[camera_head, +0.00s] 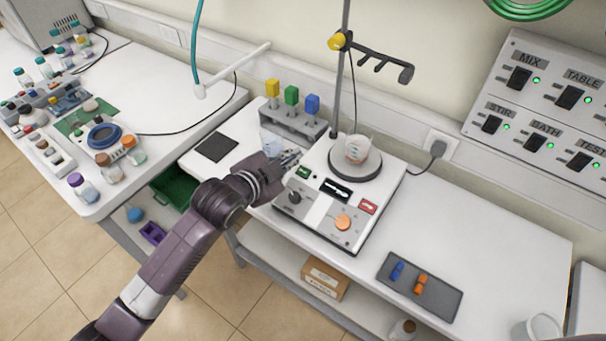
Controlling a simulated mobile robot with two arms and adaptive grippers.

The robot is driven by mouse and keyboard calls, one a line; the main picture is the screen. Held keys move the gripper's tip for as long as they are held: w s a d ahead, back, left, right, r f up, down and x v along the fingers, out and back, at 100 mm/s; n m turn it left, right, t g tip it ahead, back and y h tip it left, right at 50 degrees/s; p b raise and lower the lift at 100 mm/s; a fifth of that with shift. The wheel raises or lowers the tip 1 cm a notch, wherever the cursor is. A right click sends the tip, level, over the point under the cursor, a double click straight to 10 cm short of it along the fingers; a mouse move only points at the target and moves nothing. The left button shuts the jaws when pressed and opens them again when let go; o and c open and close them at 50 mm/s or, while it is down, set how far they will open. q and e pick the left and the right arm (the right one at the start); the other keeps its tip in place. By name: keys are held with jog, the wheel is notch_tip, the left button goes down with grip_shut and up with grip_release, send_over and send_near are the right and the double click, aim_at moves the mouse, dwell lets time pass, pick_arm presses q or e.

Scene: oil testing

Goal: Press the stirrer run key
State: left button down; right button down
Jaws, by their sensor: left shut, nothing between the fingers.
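The white stirrer (322,238) stands on the bench in the middle of the view. Its front panel has a green key (304,172) at the upper left, a dark display (335,190), a red key (368,207) at the right, a black knob (294,197) and an orange knob (343,222). A glass beaker (357,149) stands on its round plate. My left gripper (290,157) is shut and empty, at the stirrer's left edge close to the green key. I cannot tell whether it touches anything. My right gripper is not in view.
A grey rack (292,121) with yellow, green and blue-topped items stands behind my left gripper. A metal rod (339,95) with a clamp rises behind the beaker. A dark tray (420,287) lies at the right. A switch panel (545,115) hangs on the wall.

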pick_arm(q)
jog(key=b, duration=0.4)
send_over(303, 172)
jog(key=s+a, duration=0.2)
jog(key=f, duration=0.4)
jog(key=shift+s+d+f, duration=0.2)
jog(key=shift+f, duration=0.15)
jog(key=shift+w+d+f+b, duration=0.15)
jog(key=shift+f+b, duration=0.15)
jog(key=shift+f, duration=0.15)
jog(key=shift+w+d+f+b, duration=0.1)
jog(key=shift+w+f+b, duration=0.05)
jog(key=shift+f+b, duration=0.2)
jog(key=shift+f, duration=0.2)
jog(key=shift+w, duration=0.1)
jog(key=shift+w+d+f, duration=0.1)
jog(key=shift+f, duration=0.25)
jog(key=shift+d+f, duration=0.1)
jog(key=shift+f, duration=0.35)
dwell(0.4)
jog(key=shift+s+a+r+p, duration=0.2)
jog(key=shift+r+p, duration=0.6)
jog(key=shift+p, duration=0.05)
